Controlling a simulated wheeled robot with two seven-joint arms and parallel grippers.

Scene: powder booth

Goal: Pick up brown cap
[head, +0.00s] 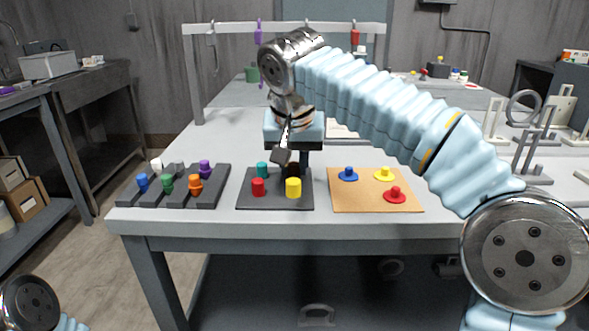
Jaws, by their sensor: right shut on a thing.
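The dark brown cap (293,170) is on the dark grey board (272,203), behind the yellow cap (293,188) and right of the teal cap (262,170). A red cap (258,187) sits at the front left of the same board. My right gripper (293,160) points down from above, shut on the brown cap with dark fingers on either side. Whether the cap is lifted off the board cannot be told. My left gripper is out of view.
A dark slotted rack (208,190) with several colored plugs stands at left. A tan board (372,202) with blue, yellow and red knobbed pieces lies at right. A white hanging frame (222,28) stands behind. Grey stands (530,165) are at far right.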

